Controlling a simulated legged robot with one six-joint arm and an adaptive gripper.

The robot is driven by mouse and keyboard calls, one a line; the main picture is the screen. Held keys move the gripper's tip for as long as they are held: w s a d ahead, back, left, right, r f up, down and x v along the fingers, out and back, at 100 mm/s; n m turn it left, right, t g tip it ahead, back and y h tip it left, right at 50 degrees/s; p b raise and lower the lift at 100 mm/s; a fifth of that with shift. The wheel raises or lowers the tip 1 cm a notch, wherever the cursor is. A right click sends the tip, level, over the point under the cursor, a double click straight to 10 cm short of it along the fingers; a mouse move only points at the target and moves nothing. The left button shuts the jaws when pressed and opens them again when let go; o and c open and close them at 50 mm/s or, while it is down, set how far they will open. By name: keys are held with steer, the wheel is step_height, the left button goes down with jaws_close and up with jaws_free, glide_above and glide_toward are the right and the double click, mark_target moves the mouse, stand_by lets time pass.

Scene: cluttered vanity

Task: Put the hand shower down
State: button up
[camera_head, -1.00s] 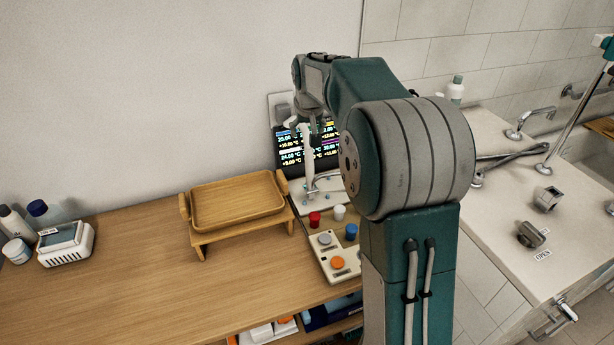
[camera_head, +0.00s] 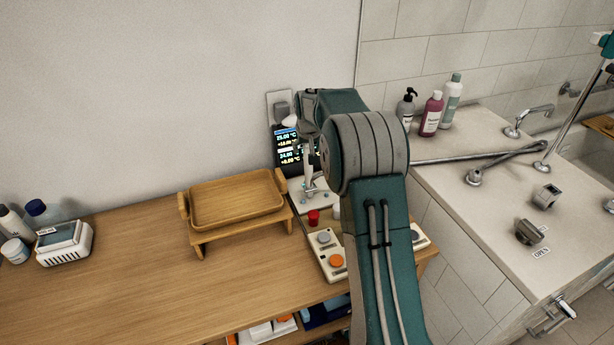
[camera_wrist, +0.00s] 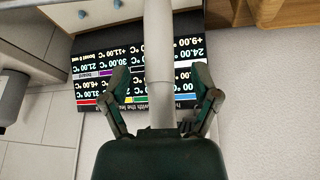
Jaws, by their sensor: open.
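The white hand shower (camera_head: 309,172) stands about upright at the back of the wooden counter, over a white base with chrome fittings (camera_head: 315,194). A white rounded part, apparently its head (camera_head: 290,121), shows beside my gripper near the wall socket. In the wrist view its pale handle (camera_wrist: 158,50) runs lengthwise between my fingers. My gripper (camera_wrist: 160,82) is open, with one finger on each side of the handle and gaps visible. In the head view my gripper (camera_head: 308,130) is partly hidden by my arm. I cannot tell whether the shower's lower end is seated in the fittings.
A dark temperature display (camera_head: 287,150) stands behind the shower. A wooden tray on a stand (camera_head: 235,205) is to the left, and a button panel (camera_head: 327,255) is in front. Several bottles (camera_head: 431,114) stand by the sink at right. The left front counter is clear.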

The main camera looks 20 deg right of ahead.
steer(key=shift+x, duration=0.75)
jaws_close()
